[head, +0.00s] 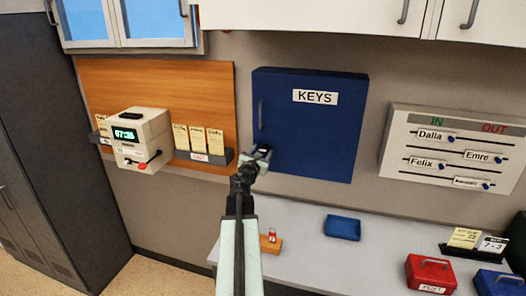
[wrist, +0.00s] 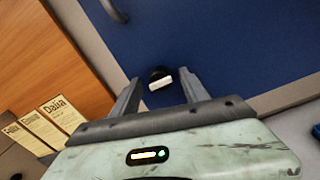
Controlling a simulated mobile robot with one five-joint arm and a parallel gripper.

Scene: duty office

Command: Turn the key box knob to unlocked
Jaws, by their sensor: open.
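The blue key box (head: 310,128), labelled KEYS, hangs on the wall in the head view, with a handle (head: 261,114) on its left side. My gripper (head: 260,153) is at the lower left of its door. The wrist view shows a dark knob with a white bar (wrist: 161,84) on the blue door. My gripper (wrist: 159,78) is open there, with one finger on each side of the knob in the picture. I cannot tell whether either finger touches it. In the head view my gripper hides the knob.
A time clock (head: 140,140) and a card rack (head: 205,157) are to the left on a wooden board. An IN/OUT board (head: 455,150) is at right.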

